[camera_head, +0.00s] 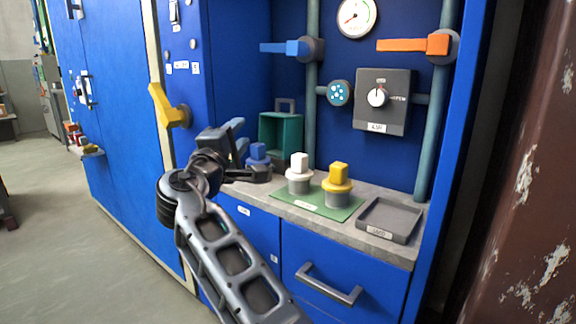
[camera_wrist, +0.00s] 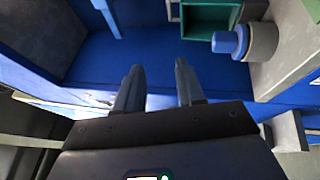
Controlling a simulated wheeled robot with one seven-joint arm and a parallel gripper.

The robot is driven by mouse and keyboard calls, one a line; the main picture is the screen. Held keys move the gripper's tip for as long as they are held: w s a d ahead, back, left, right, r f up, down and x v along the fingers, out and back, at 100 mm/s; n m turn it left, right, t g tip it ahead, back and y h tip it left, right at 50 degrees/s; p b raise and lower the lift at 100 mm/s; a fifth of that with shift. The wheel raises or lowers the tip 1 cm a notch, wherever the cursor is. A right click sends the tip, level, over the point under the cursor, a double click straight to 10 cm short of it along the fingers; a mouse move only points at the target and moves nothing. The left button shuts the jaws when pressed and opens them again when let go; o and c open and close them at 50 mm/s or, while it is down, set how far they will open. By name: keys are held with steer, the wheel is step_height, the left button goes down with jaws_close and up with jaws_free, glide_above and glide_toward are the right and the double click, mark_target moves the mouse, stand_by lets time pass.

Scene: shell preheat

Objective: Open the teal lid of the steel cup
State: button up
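A teal box (camera_head: 297,124) with a dark, hollow front stands at the back of the grey counter; a grey handle shows above it. It also shows at the top of the wrist view (camera_wrist: 184,22). I cannot make out a steel cup with a teal lid. Grey cups carry other tops: blue (camera_head: 257,153), white (camera_head: 299,163) and yellow (camera_head: 338,176). The blue top also shows in the wrist view (camera_wrist: 229,42). My gripper (camera_head: 249,151) is left of the blue-topped cup, apart from it. Its fingers (camera_wrist: 159,68) are spread, with nothing between them.
The white and yellow cups stand on a green mat (camera_head: 314,205). An empty grey tray (camera_head: 389,220) lies to the right. A yellow lever (camera_head: 168,105) juts out on the left. Blue (camera_head: 290,48) and orange (camera_head: 412,44) levers, a gauge (camera_head: 357,16) and a dial box (camera_head: 384,101) are above.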

steer(key=s+d+f+g+y, duration=0.1)
steer(key=s+d+f+y, duration=0.2)
steer(key=f, duration=0.7)
steer(key=s+d+f+m+g, duration=0.1)
steer(key=s+d+f+g, duration=0.3)
steer(key=f, duration=0.6)
steer(key=s+d+f+t+y, duration=0.15)
steer(key=s+f, duration=0.35)
steer(key=f, duration=0.5)
steer(key=s+d+f+m+g+y, duration=0.1)
steer(key=s+d+f+m, duration=0.35)
steer(key=s, duration=0.75)
steer(key=s+d+f+m+g+y, duration=0.1)
steer(key=s+d+f+y, duration=0.1)
steer(key=s+d+f, duration=0.75)
steer(key=s+d+r+m, duration=0.2)
steer(key=s+r, duration=0.2)
steer(key=s, duration=0.5)
steer(key=s+d+r+m, duration=0.2)
steer(key=s+r+m, duration=0.15)
steer(key=s, duration=0.55)
steer(key=s+d+r+m+h, duration=0.3)
steer(key=s+d+r+m, duration=0.15)
steer(key=s+r, duration=0.65)
step_height(320, 180, up, 25)
steer(key=p, duration=2.4)
steer(key=shift+w+d+p, duration=0.25)
steer(key=shift+d+p, duration=0.1)
steer(key=shift+d, duration=0.1)
steer(key=shift+t+y, duration=0.25)
